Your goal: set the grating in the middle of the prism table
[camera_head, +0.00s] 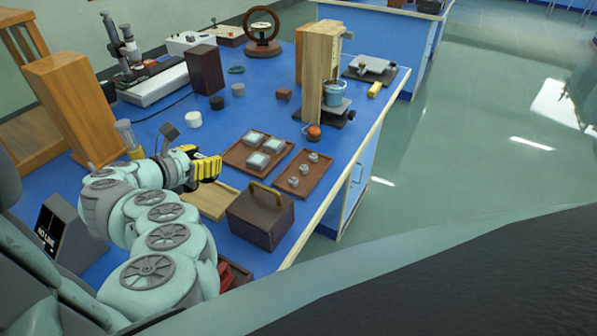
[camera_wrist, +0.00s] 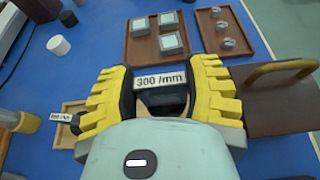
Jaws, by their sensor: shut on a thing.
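My gripper (camera_wrist: 163,88) is shut on a small dark block with a white label reading "300 /mm", the grating (camera_wrist: 160,82), which sits between the yellow finger pads. In the head view my gripper (camera_head: 207,168) is above the bench, over the back of a shallow light wooden tray (camera_head: 212,203); the fingers hide the grating there. In the wrist view a second labelled piece (camera_wrist: 62,117) lies at that tray's left, its text too small to read surely. I cannot make out a prism table in either view.
A brown box with a yellow handle (camera_head: 262,218) stands close right of the tray. Brown trays with square pieces (camera_head: 238,152) and small metal pieces (camera_head: 304,184) lie beyond. A wooden block (camera_head: 78,105) and a microscope-like instrument (camera_head: 150,80) stand left and back. The bench's right edge drops off.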

